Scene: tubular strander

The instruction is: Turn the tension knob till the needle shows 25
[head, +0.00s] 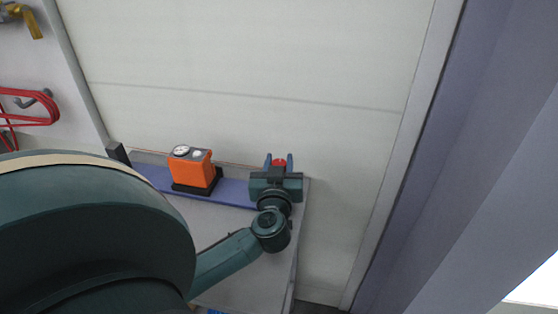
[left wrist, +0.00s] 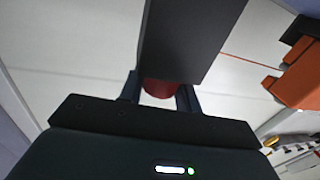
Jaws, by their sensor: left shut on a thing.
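The tension knob is red (head: 279,162) and sits at the right end of the blue rail in the head view. My left gripper (head: 278,158) is shut on it, one blue finger on each side. In the left wrist view the red knob (left wrist: 160,88) shows between the fingers of the gripper (left wrist: 159,95), partly hidden by a dark grey block (left wrist: 190,40). A round white dial (head: 181,150) sits on top of an orange box (head: 194,172). Its needle is too small to read. My right gripper is not in view.
The orange box stands on a blue rail (head: 236,190) along the back edge of a grey surface (head: 240,220). A pale panel wall (head: 250,60) rises behind. Red loops (head: 30,115) hang on the wall at the left. A purple-grey post (head: 450,170) stands at the right.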

